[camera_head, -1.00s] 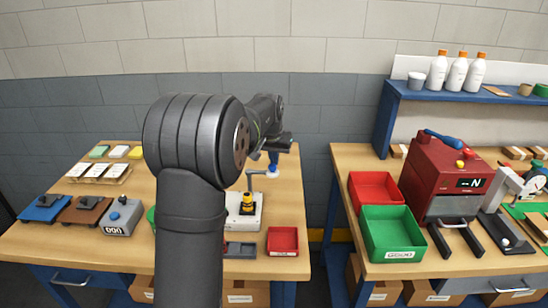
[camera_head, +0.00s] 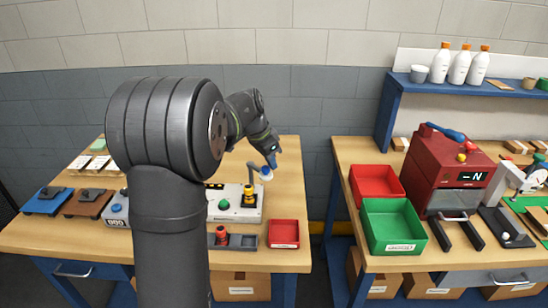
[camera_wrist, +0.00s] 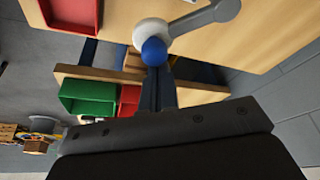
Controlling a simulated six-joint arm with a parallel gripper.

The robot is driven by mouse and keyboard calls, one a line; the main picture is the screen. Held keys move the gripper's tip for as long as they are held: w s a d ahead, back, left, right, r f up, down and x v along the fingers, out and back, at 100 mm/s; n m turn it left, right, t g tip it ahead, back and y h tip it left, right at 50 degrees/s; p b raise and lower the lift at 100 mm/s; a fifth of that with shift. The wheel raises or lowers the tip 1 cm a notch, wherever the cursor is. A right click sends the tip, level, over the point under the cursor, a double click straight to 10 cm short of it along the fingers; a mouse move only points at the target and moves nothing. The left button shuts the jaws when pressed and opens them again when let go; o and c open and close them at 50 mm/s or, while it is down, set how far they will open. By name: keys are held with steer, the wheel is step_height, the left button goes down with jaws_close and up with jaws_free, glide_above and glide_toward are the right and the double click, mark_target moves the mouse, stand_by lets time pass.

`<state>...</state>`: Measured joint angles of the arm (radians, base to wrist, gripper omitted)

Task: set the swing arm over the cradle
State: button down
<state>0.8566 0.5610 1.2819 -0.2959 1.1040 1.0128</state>
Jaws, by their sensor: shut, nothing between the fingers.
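The swing arm (camera_head: 256,168) is a thin grey bar on a post, with a white disc and blue knob (camera_head: 266,173) at its free end. The cradle looks like the yellow and black piece (camera_head: 249,199) on a white base (camera_head: 232,213), below and slightly left of the disc. My gripper (camera_head: 271,161) is shut and empty, pointing down just above and right of the knob. In the wrist view the closed fingers (camera_wrist: 163,88) are right at the blue knob (camera_wrist: 154,51), apparently touching it; the grey bar (camera_wrist: 205,17) runs to the upper right.
A green button (camera_head: 223,205) is on the white base. A red tray (camera_head: 284,234) stands to its right, a grey tray with a red-topped piece (camera_head: 235,241) in front. Another bench at right holds red and green bins (camera_head: 392,226) and a red machine (camera_head: 447,175). My arm hides part of the left bench.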

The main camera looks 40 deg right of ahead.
steer(key=a+m, duration=0.2)
steer(key=shift+m+g, duration=0.4)
steer(key=a+m, duration=0.1)
steer(key=m, duration=0.1)
steer(key=shift+a+m+g+y, duration=0.3)
steer(key=shift+a+g+y, duration=0.1)
steer(key=shift+w+a+m, duration=0.25)
steer(key=shift+a+m, duration=0.25)
steer(key=shift+a, duration=0.05)
steer(key=shift+w+a+m, duration=0.25)
steer(key=shift+a+m, duration=0.25)
steer(key=shift+a, duration=0.1)
step_height(320, 180, up, 10)
steer(key=f, duration=0.1)
glide_above(266, 177)
steer(key=w+a, duration=0.1)
steer(key=a, duration=0.2)
steer(key=shift+w+r, duration=0.1)
steer(key=shift+r, duration=0.15)
